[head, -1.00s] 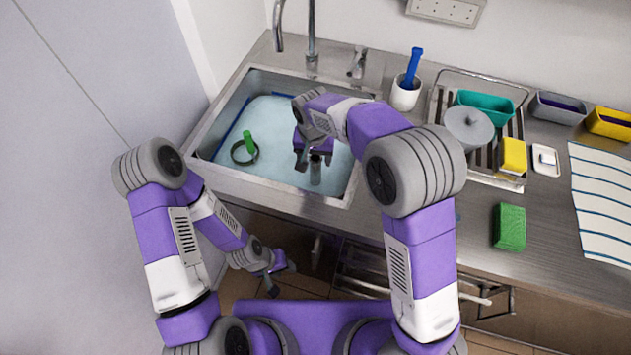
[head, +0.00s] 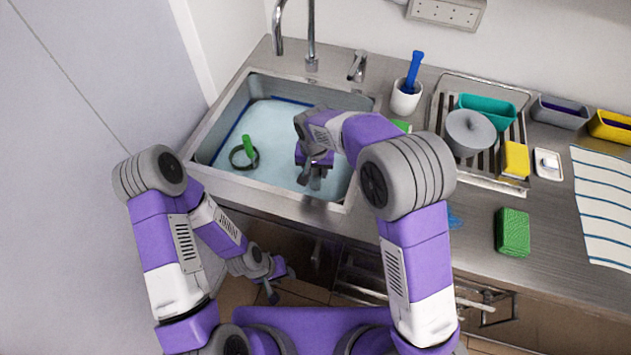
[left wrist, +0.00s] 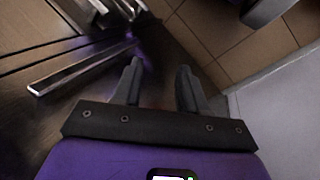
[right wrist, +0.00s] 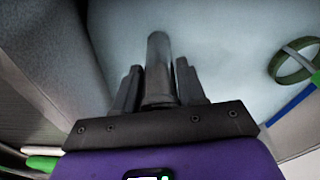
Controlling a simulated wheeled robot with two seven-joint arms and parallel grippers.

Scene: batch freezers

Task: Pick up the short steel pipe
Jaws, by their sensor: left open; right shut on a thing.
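The short steel pipe is a grey cylinder; the right wrist view shows it (right wrist: 158,58) between the fingers of my right gripper (right wrist: 158,80). In the head view my right gripper (head: 313,176) points down into the right part of the sink (head: 232,187), shut on the pipe. The pipe is mostly hidden by the fingers there, and I cannot tell whether it touches the sink bottom. My left gripper (head: 279,284) is open and empty, low in front of the counter; the left wrist view shows its spread fingers (left wrist: 159,70).
A dark green ring (head: 243,157) and a bright green piece (head: 249,146) lie in the sink's left part. The faucet (head: 311,35) stands behind. A drying rack (head: 440,110), green sponge (head: 512,232) and striped cloth (head: 602,195) are right. Cabinet handles (left wrist: 80,68) are near my left gripper.

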